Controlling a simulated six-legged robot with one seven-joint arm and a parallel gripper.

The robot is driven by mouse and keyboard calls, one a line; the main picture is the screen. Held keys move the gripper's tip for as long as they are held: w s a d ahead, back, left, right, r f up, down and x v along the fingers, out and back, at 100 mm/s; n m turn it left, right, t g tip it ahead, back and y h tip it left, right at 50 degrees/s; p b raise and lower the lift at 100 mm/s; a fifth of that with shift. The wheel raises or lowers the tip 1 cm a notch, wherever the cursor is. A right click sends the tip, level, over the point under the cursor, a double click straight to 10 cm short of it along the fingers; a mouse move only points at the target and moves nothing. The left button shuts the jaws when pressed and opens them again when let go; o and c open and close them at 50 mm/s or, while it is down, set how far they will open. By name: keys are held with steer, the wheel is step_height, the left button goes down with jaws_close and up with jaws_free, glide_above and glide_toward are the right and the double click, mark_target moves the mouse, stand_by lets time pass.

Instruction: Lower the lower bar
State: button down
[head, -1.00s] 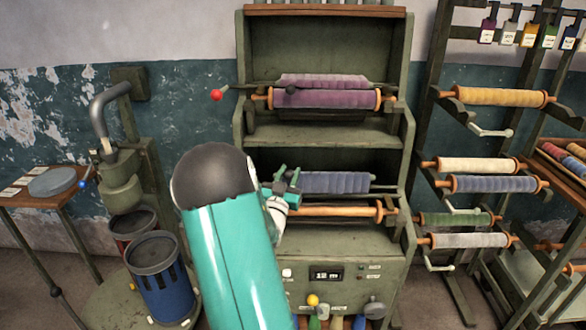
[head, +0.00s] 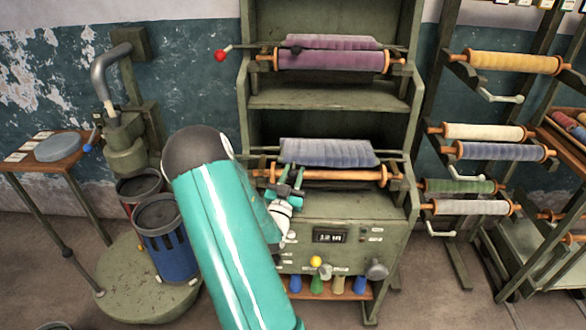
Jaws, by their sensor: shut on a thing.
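The lower bar (head: 394,158) is a thin dark rod running across the lower bay of the green cabinet, by a blue-grey cloth roll (head: 326,152). An orange wooden roller (head: 335,175) lies just below and in front. My gripper (head: 287,173) is at the left part of this bay, in front of the roller's left portion. Its green fingers are shut on what appears to be the lower bar's grip. The fingers and my arm hide the exact contact and much of the bar's left end.
The upper bar, with a red ball (head: 220,56) at its left end, lies by a purple roll (head: 332,61). A control panel with a display (head: 330,236) is below my gripper. A rack with several rolls (head: 487,132) stands right. Bins and a pipe stand left.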

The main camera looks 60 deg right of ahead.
steer(key=shift+f, duration=0.2)
steer(key=c, duration=1.1)
jaws_free()
steer(key=v, duration=1.4)
steer(key=shift+r, duration=0.1)
